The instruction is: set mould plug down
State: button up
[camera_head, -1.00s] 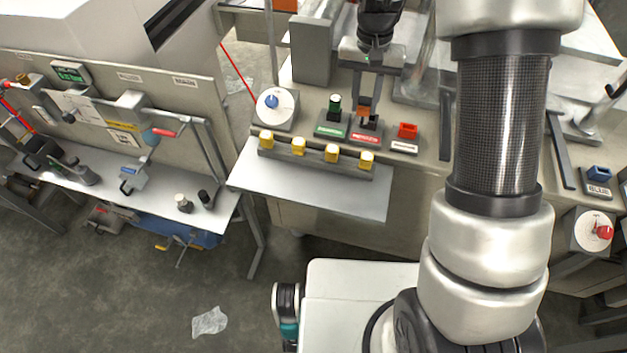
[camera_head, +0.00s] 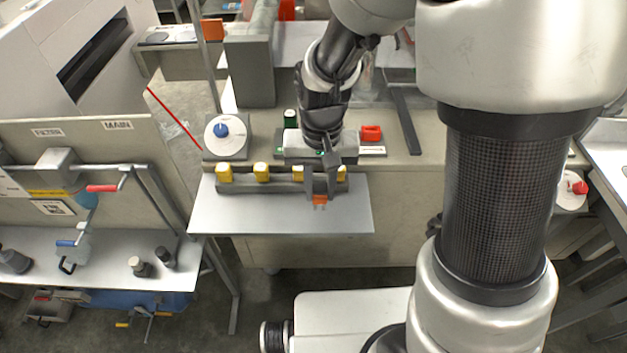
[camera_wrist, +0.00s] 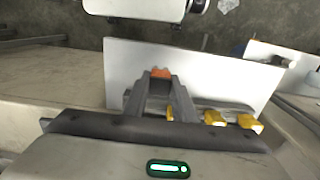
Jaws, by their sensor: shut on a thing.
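An orange block, which I take to be the mould plug (camera_head: 320,200), is between the fingertips of my gripper (camera_head: 320,194). My gripper is shut on it and hides most of it. The plug is over the light grey shelf (camera_head: 250,215), in front of the row of yellow blocks. In the wrist view the plug (camera_wrist: 161,72) shows at the fingertips of my gripper (camera_wrist: 160,77), with the pale shelf (camera_wrist: 215,78) behind it. I cannot tell whether the plug touches the shelf.
Several yellow blocks (camera_head: 261,172) stand on a grey rail close to my fingers. A dial with a blue knob (camera_head: 221,131), a green block (camera_head: 290,118) and a red block (camera_head: 371,133) are on the bench behind. The shelf's left part is clear.

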aim_at(320, 200)
jog(key=shift+f+b, duration=0.35)
jog(key=shift+f, duration=1.65)
jog(key=shift+f, duration=0.15)
jog(key=o, duration=1)
jog(key=shift+o, duration=0.2)
